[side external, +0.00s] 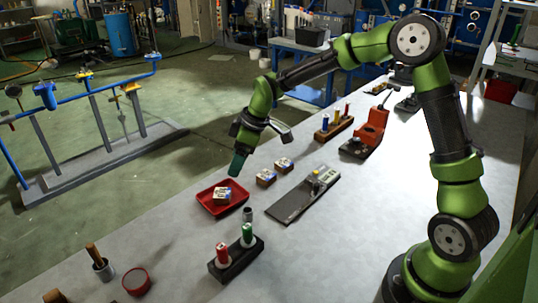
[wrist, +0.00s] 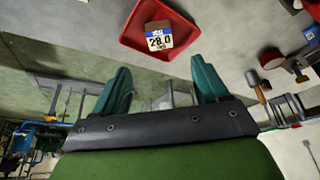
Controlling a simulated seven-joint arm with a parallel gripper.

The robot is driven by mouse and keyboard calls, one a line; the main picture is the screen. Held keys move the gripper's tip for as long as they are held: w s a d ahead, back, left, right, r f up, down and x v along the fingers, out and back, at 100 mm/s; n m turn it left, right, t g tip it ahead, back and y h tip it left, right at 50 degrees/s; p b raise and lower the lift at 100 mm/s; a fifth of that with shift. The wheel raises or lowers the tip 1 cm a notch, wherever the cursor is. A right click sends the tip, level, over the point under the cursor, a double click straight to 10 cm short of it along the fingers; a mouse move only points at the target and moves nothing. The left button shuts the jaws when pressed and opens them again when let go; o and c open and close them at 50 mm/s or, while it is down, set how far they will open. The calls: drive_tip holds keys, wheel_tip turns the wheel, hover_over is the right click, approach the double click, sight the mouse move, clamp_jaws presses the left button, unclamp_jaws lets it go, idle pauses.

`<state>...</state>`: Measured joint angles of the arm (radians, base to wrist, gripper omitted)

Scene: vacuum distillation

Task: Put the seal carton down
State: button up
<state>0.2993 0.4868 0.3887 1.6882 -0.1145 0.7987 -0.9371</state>
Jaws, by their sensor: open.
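A small seal carton (side external: 222,195) with a white and blue label and a brown side sits inside the red tray (side external: 205,204). In the wrist view the carton (wrist: 158,38) lies in the tray (wrist: 186,28), and its label reads 28.0. My gripper (side external: 237,165) is above the tray's far right side, apart from the carton. In the wrist view my gripper (wrist: 161,80) has its two teal fingers spread wide, with nothing between them.
Two similar cartons (side external: 266,177) (side external: 284,164) stand right of the tray. A small grey cylinder (side external: 247,214), a rack with red and green bottles (side external: 236,258) and a grey device with a display (side external: 303,196) are nearby. The table's left edge runs close to the tray.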

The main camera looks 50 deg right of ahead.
drive_tip(key=s+r+m+t+h, duration=0.15)
drive_tip(key=s+r+m, duration=0.35)
drive_tip(key=s+r, duration=0.6)
drive_tip(key=s+d+r+m+t, duration=0.1)
drive_tip(key=s+m, duration=0.6)
drive_tip(key=s, duration=0.8)
drive_tip(key=shift+d+r+t+y, duration=0.15)
drive_tip(key=shift+d+t+y, duration=0.15)
drive_tip(key=shift+t, duration=0.35)
